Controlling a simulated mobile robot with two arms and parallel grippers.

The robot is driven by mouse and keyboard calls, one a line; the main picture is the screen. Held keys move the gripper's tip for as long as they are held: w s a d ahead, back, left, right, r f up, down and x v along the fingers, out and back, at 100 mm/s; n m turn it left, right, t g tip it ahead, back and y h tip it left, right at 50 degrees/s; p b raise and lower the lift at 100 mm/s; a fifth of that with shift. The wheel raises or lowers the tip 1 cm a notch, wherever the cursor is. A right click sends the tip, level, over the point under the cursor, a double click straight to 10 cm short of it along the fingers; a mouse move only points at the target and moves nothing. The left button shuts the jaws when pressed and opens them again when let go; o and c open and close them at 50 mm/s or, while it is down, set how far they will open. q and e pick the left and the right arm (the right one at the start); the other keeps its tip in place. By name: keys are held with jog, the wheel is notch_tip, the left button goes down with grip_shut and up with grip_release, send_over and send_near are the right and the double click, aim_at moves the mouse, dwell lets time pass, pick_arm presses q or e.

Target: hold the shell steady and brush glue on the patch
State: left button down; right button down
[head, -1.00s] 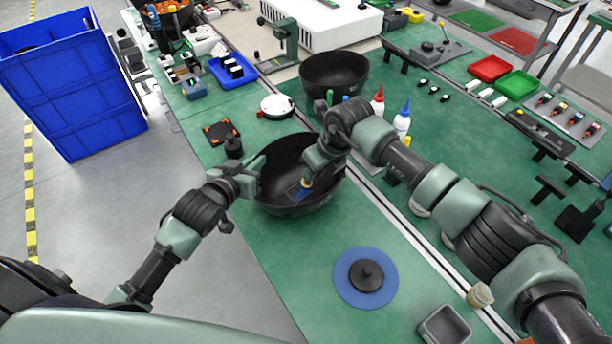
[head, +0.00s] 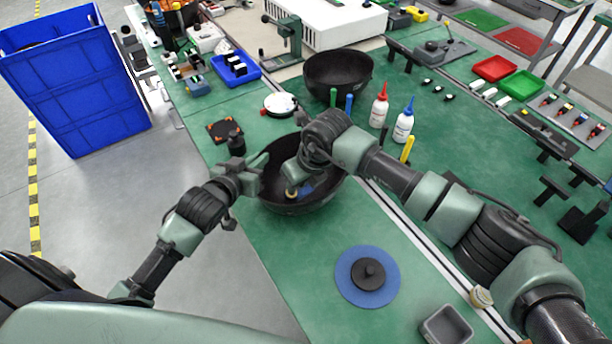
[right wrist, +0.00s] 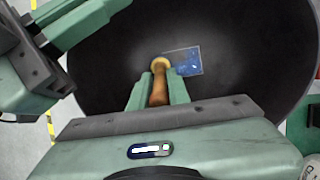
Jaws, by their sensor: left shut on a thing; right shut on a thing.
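The shell is a black bowl (head: 318,200) standing on the green bench top; it fills most of the right wrist view (right wrist: 255,40). My left gripper (head: 257,172) is shut on the bowl's left rim. My right gripper (right wrist: 158,88) reaches inside the bowl, shut on a brush (right wrist: 159,90) with a brown wooden handle and a pale round head. The patch (right wrist: 186,62) is a blue rectangle with lighter spots on the bowl's inner surface. The brush head is at the patch's left edge; I cannot tell whether it touches. In the head view the patch (head: 306,188) is partly hidden.
A second black bowl (head: 338,72) stands behind. A red-capped bottle (head: 380,108), a blue-capped bottle (head: 404,122) and upright coloured tools stand right of the shell. A blue disc (head: 345,285) with a black knob and a grey tray (head: 447,325) lie in front. Bench between shell and disc is clear.

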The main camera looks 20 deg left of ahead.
jog(key=shift+s+a+r, duration=0.15)
jog(key=shift+s, duration=0.1)
jog(key=shift+r, duration=3.8)
jog(key=shift+d, duration=0.2)
